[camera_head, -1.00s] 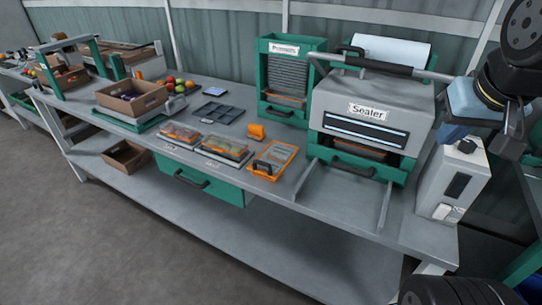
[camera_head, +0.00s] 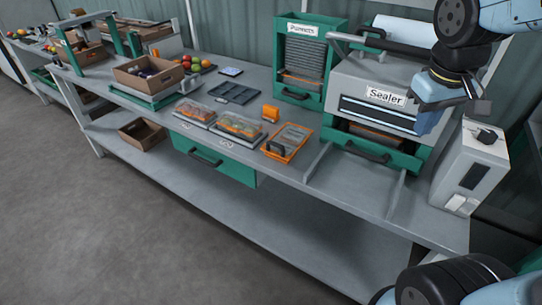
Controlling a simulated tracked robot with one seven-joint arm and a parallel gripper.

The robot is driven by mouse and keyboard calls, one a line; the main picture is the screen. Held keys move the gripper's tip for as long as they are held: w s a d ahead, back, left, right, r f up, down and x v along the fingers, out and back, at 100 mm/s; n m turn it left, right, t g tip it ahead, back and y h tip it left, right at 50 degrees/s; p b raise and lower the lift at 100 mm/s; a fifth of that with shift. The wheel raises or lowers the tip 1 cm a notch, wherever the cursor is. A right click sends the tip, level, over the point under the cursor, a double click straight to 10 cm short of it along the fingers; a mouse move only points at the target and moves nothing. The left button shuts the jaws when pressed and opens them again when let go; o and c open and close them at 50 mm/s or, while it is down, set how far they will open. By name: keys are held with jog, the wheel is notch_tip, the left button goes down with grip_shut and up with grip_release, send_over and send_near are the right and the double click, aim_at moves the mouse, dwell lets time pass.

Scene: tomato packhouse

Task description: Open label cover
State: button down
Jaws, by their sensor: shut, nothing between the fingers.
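A pale grey box-shaped machine (camera_head: 468,170) stands at the right end of the bench, which I take to be the label unit. It has a dark window on its front, a black knob-like handle (camera_head: 487,136) on top and a white label piece low on the front. Its top looks closed. My gripper (camera_head: 428,122) is at the upper right, in front of the sealer's right side and left of the machine, apart from the handle. It is shut and empty; its fingertips are small and hard to make out.
The sealer (camera_head: 350,85) with its green drawer stands left of my gripper. Further left are a green punnet rack (camera_head: 305,38), an orange-framed tray (camera_head: 287,143), filled punnets (camera_head: 240,128) and a cardboard crate (camera_head: 147,80). The floor in front is clear.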

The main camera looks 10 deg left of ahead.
jog(key=w+a+f+n+g+h, duration=0.2)
jog(key=w+a+f+n+h, duration=0.25)
jog(key=a+f, duration=0.35)
jog(key=n+t+h, duration=0.2)
jog(key=n+t, duration=1.6)
jog(key=n, duration=0.5)
send_near(269, 169)
jog(key=x, duration=0.3)
jog(key=r+x, duration=0.1)
jog(key=x, duration=0.5)
jog(key=shift+s+d+r, duration=0.25)
jog(key=shift+d, duration=0.1)
jog(key=shift+w+d+r+t, duration=0.15)
jog(key=shift+w+r, duration=0.15)
jog(key=shift+r, duration=0.2)
jog(key=shift+w+d+r+t, duration=0.15)
jog(key=shift+w+r, duration=0.1)
jog(key=shift+r, duration=0.2)
jog(key=shift+w+d+r, duration=0.15)
jog(key=shift+w+r, duration=0.3)
jog(key=shift+r, duration=0.35)
